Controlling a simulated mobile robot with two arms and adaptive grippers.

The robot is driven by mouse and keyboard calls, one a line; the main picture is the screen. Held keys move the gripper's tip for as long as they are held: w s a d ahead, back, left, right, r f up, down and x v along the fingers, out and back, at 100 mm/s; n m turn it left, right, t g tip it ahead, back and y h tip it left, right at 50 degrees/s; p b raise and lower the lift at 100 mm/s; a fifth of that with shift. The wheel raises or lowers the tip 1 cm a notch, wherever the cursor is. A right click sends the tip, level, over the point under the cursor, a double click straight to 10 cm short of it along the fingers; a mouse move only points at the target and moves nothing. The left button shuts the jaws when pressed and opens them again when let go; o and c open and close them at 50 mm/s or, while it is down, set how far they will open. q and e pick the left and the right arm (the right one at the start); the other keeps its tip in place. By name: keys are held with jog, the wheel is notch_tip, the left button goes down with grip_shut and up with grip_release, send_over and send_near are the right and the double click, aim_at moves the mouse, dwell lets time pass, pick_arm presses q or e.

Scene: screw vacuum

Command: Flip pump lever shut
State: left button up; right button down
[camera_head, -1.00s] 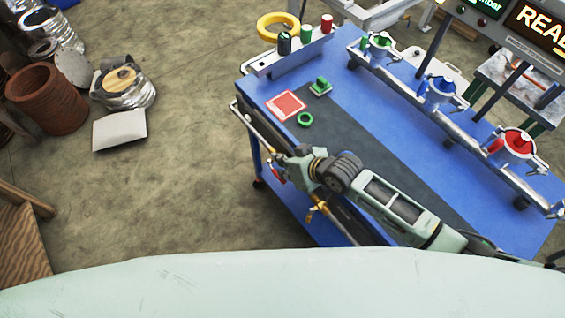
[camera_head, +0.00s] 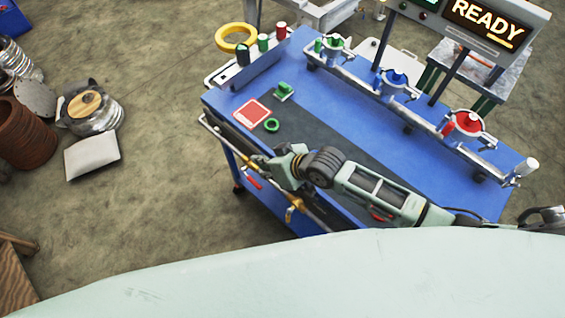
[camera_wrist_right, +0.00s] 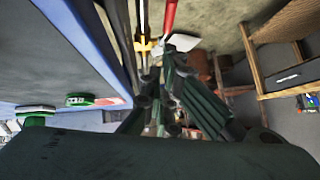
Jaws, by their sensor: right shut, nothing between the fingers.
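A small red lever (camera_head: 253,183) shows at the front left of the blue cart, below the brass-coloured pipe (camera_head: 308,213). In the right wrist view a red lever (camera_wrist_right: 170,14) stands beside a yellow fitting (camera_wrist_right: 145,46), just beyond the fingers. My right gripper (camera_head: 262,163) is by the pipe at the cart's front left edge, close to the lever. Its dark fingers show in the right wrist view (camera_wrist_right: 172,92), shut with nothing between them. I cannot tell whether they touch the lever. My left gripper is not in view.
A display reading READY (camera_head: 485,22) stands behind. Open floor lies left of the cart.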

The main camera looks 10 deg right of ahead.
jog(key=v, duration=0.8)
jog(key=shift+s+f+b, duration=0.25)
jog(key=shift+f+b, duration=0.1)
jog(key=shift+b, duration=0.1)
